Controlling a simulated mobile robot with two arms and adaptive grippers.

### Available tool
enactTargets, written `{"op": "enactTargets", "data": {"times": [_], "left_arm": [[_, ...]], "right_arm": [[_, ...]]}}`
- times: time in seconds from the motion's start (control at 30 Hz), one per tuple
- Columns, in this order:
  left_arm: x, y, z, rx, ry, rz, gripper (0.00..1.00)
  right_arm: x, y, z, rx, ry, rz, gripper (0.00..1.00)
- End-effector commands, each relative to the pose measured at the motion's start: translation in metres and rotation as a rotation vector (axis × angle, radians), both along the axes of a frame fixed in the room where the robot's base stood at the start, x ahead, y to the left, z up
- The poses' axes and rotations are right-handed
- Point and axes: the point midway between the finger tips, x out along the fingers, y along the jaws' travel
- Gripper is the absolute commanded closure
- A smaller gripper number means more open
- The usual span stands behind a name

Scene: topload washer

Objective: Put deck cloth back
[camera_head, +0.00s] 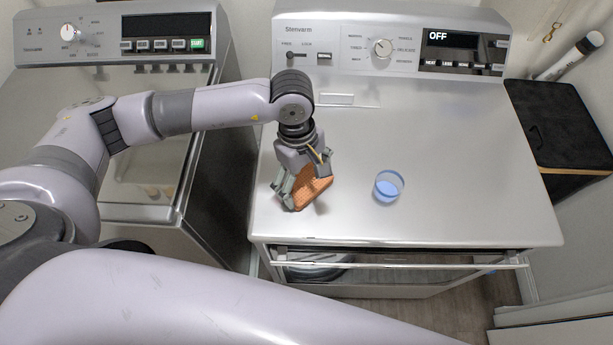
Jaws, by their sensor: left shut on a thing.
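An orange-brown cloth (312,188) is between the fingers of my left gripper (302,188). The gripper is shut on it and points down, over the left front part of the silver appliance top (455,130). Part of the cloth is hidden by the fingers. I cannot tell whether the cloth touches the surface. My right gripper is not in view.
A small blue cup (389,186) stands on the same top, right of the cloth. A control panel (400,48) reading OFF runs along the back. A second appliance (140,150) stands left. A black box (560,125) is at the right. The top's right side is clear.

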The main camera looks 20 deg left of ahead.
Motion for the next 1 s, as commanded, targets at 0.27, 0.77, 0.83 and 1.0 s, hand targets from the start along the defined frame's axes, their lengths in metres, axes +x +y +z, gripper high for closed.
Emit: {"op": "enactTargets", "data": {"times": [0.27, 0.77, 0.83, 1.0], "left_arm": [[0.0, 0.0, -0.002, 0.0, -0.001, 0.0, 0.06], [0.0, 0.0, 0.001, 0.0, 0.0, 0.0, 0.0], [0.001, 0.0, 0.005, -0.001, -0.003, 0.0, 0.0], [0.005, 0.005, 0.035, -0.002, -0.007, 0.0, 0.0]], "right_arm": [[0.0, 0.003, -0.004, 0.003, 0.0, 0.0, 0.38], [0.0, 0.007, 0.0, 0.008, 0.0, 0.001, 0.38], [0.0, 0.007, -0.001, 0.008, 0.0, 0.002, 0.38], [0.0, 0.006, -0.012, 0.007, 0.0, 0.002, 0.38]]}}
